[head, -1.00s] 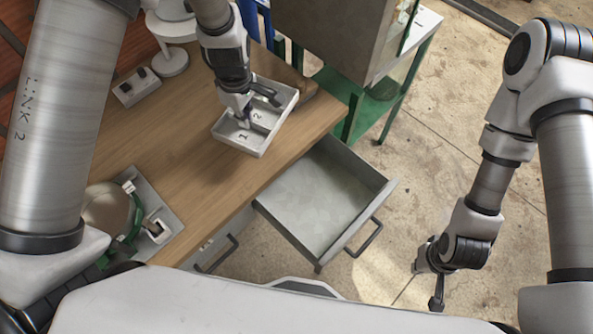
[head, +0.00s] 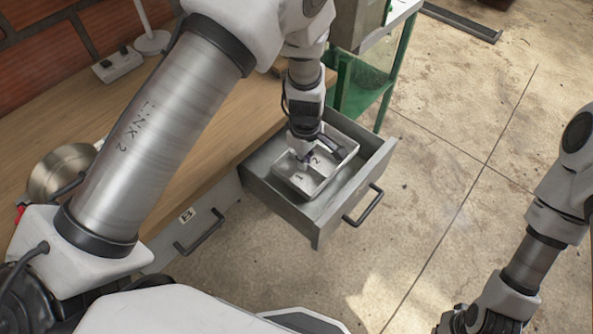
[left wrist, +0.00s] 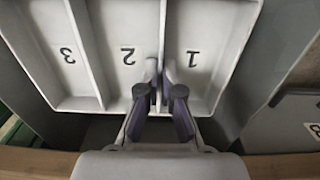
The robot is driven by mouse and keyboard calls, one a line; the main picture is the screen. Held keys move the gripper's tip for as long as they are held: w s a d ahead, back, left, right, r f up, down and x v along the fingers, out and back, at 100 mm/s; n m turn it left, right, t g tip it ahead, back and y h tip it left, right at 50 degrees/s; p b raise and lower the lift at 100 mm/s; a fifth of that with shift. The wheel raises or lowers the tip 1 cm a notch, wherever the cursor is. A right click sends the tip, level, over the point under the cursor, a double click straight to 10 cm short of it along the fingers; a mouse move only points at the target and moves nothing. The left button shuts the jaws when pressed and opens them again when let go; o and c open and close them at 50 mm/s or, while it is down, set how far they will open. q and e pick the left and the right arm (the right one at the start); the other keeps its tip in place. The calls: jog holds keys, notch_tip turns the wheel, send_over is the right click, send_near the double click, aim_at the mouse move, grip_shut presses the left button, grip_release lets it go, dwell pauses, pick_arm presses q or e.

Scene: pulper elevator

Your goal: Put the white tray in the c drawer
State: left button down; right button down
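The white tray (head: 300,189) has compartments marked 1, 2 and 3 and is at the open grey drawer (head: 278,208), within its outline in the head view. I cannot tell whether it touches the drawer's bottom. My left gripper (head: 308,158) points down at the tray. In the left wrist view, its fingers (left wrist: 164,78) are shut on the divider between compartments 1 and 2 of the tray (left wrist: 212,72). The drawer's own letter is not visible. My right arm's end (head: 478,318) is at the bottom edge of the head view, its fingers not clearly seen.
A closed drawer marked B (head: 187,216) is left of the open one, under the wooden tabletop (head: 225,120). A metal pot (head: 62,170) and a power strip (head: 117,65) are on the table. A green-legged stand (head: 362,85) is behind.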

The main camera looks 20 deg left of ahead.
pick_arm(q)
notch_tip(320, 180, down, 6)
jog(key=shift+w+f, duration=0.15)
jog(key=shift+f, duration=0.1)
jog(key=shift+w+a+f, duration=0.1)
jog(key=shift+a, duration=0.25)
jog(key=a, duration=0.1)
jog(key=w+a, duration=0.1)
jog(key=a, duration=0.1)
jog(key=shift+a, duration=0.1)
jog(key=shift+f, duration=0.75)
jog(key=c, duration=1.3)
grip_release()
jog(key=shift+r, duration=0.1)
notch_tip(320, 180, up, 12)
jog(key=shift+r, duration=0.1)
